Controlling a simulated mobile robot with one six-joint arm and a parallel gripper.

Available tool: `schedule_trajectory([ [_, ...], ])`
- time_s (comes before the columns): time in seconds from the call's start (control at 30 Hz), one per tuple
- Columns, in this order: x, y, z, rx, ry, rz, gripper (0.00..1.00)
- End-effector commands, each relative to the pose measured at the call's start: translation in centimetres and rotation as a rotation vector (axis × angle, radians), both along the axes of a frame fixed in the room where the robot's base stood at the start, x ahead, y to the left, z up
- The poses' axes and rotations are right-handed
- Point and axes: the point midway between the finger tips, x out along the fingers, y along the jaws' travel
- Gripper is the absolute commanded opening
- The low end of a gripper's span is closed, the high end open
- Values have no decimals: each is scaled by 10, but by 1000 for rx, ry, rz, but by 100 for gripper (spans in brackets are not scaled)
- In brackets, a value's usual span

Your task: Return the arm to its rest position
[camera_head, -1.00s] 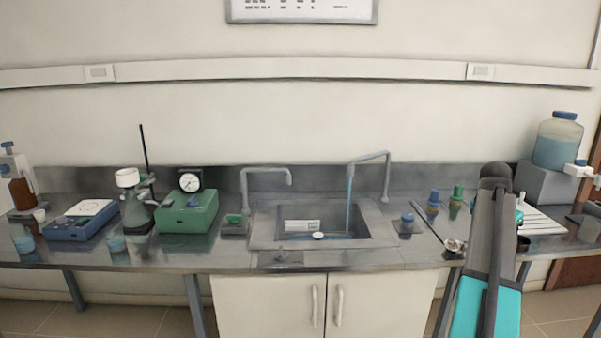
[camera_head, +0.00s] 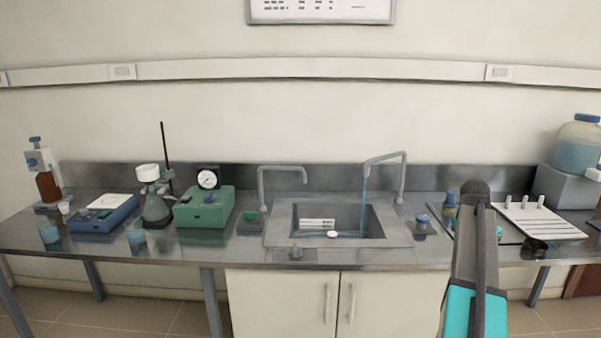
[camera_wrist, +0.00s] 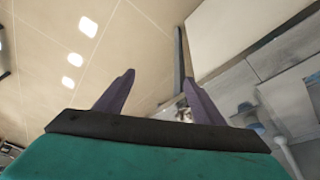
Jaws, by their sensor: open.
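My arm, grey with a teal section, rises at the lower right of the head view in front of the bench. Its end is not clearly visible there. In the wrist view my gripper (camera_wrist: 160,98) shows two dark purple fingers spread apart, with nothing between them. Behind the fingers are the tan tiled floor and, at right, grey surfaces seen at a steep tilt.
The steel bench (camera_head: 130,258) holds a sink (camera_head: 290,250) with running water, a green pump box (camera_head: 205,210), a blue device (camera_head: 95,222), a filter flask (camera_head: 155,208) and a white rack (camera_head: 545,226). A large bottle (camera_head: 577,150) stands on a grey block at right.

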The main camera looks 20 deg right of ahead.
Motion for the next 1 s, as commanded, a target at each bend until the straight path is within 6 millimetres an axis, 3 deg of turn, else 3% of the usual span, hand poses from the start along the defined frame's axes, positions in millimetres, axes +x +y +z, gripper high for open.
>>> schedule_trajectory([
  [0.2,35,56,-69,60,66,86,63],
  [0.5,61,142,-165,141,162,201,63],
  [0.77,63,217,-242,202,242,303,63],
  [1.0,49,286,-308,255,320,401,63],
])
